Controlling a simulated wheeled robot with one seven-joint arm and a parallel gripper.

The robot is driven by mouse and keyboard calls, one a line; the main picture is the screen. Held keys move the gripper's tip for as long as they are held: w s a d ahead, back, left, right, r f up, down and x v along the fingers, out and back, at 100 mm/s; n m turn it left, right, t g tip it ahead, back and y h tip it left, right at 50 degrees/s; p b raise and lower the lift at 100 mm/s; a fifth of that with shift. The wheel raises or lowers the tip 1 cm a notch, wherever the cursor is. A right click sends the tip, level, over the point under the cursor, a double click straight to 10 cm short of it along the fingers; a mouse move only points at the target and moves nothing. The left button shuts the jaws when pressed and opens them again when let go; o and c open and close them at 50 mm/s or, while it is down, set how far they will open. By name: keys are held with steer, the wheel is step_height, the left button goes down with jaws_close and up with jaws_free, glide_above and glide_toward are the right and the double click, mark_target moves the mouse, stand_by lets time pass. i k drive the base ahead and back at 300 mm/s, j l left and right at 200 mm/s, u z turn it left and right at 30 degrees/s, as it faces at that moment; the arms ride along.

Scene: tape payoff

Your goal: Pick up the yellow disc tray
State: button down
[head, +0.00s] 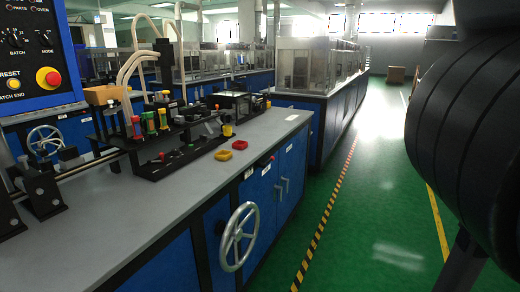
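The yellow disc tray (223,155) is a small, shallow yellow piece lying on the grey bench top (165,208), near its right part. It sits just in front and to the left of a similar red tray (240,145), with a small gap between them. Whether anything lies in the yellow tray is too small to tell. My gripper is not in view.
A black fixture with coloured pieces (160,120) stands behind and left of the trays. A grey handwheel (240,236) sticks out from the bench's blue front. The green floor (375,215) to the right is open, with a yellow-black stripe along the bench.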

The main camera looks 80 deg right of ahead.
mark_target(223, 155)
steer(key=z, duration=1.5)
